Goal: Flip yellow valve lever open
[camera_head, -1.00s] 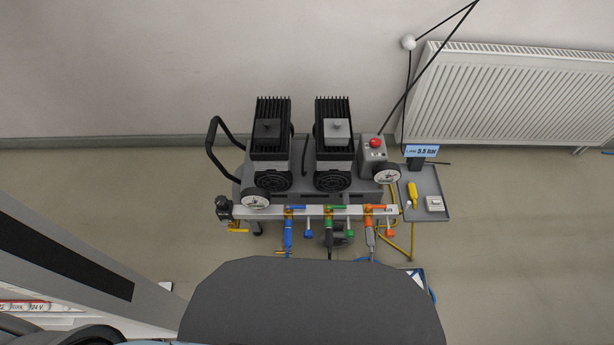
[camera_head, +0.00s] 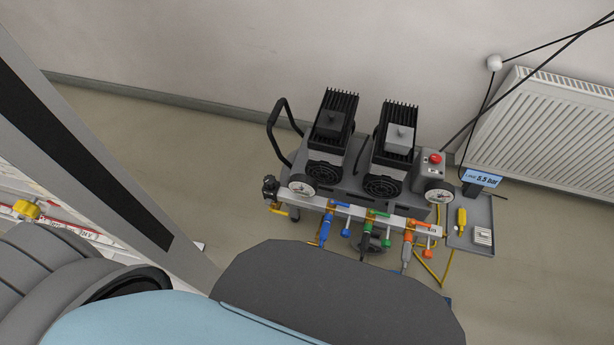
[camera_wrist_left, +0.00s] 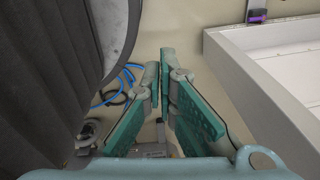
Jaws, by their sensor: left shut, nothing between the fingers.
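The yellow valve lever (camera_head: 278,211) is small and sits at the left end of the manifold bar (camera_head: 340,211), below a black fitting (camera_head: 270,188), in the head view. Its exact angle is too small to tell. My left gripper (camera_wrist_left: 165,75) shows in the left wrist view with teal fingers, shut and empty. The yellow lever does not show clearly in that view, and the gripper does not show in the head view. The bar also carries blue, green and orange levers with hoses. My right gripper is not in view.
A compressor with two black motors (camera_head: 325,130) stands behind the bar. A grey side tray (camera_head: 482,240) holds a yellow-handled tool (camera_head: 461,219). A radiator (camera_head: 560,130) is at the right wall. In the left wrist view, a pale tray-like edge (camera_wrist_left: 235,85) stands right of the fingers.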

